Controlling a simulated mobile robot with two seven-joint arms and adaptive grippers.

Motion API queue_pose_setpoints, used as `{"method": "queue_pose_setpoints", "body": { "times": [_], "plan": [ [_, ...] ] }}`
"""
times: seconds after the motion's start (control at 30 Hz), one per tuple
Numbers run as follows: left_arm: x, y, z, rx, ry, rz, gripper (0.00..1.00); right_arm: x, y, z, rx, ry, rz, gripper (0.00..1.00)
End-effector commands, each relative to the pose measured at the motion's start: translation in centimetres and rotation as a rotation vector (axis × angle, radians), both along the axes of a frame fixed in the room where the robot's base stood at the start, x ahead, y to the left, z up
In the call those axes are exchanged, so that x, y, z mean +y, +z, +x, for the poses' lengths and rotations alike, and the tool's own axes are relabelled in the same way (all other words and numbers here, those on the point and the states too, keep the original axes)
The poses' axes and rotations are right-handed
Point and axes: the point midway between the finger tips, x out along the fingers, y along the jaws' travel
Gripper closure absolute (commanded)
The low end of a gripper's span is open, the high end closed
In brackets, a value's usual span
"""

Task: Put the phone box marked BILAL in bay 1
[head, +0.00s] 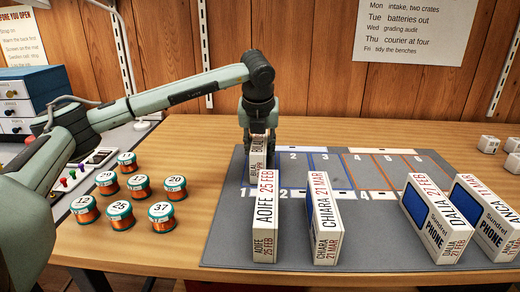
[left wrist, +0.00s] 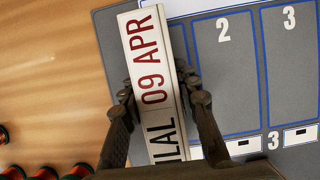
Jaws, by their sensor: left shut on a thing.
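My left gripper (head: 258,130) points down and is shut on the white phone box marked BILAL, 09 APR (head: 257,167). In the left wrist view the box (left wrist: 155,60) stands between the two fingers (left wrist: 163,98), its label facing the camera. It is over the leftmost blue-outlined bay, left of bay 2 (left wrist: 222,70); the bay's number is hidden. The AOIFE box hides the BILAL box's lower part in the head view, so I cannot tell whether it touches the mat. My right gripper is not in view.
On the grey mat (head: 380,250) stand the boxes AOIFE (head: 264,225), CHIARA (head: 325,225), DALIA (head: 437,220) and another (head: 485,218) at right. Bays 2 and 3 look empty. Several numbered copper-coloured spools (head: 120,215) stand on the left. Small white blocks (head: 488,144) lie at far right.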

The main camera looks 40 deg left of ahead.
Motion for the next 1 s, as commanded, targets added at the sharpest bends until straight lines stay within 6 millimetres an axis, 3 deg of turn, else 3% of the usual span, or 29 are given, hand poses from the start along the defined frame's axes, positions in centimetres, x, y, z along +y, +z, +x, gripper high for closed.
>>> {"method": "queue_pose_setpoints", "body": {
  "times": [0.37, 0.4, 0.57, 0.93, 1.0],
  "plan": [
    [0.0, -0.2, 0.1, -0.004, 0.000, -0.001, 1.00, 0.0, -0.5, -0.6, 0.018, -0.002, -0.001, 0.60],
    [0.0, -0.2, 0.0, -0.003, 0.000, -0.001, 0.69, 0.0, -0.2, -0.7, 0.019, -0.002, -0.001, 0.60],
    [0.0, -0.2, 0.0, -0.003, 0.000, -0.001, 0.49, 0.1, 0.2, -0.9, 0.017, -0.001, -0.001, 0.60],
    [0.0, 0.2, 0.1, -0.004, 0.000, 0.000, 0.49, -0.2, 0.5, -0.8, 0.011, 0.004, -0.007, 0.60],
    [-0.2, 0.8, -0.1, -0.006, -0.001, -0.001, 0.49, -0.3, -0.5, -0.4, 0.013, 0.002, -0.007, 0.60]
  ]
}}
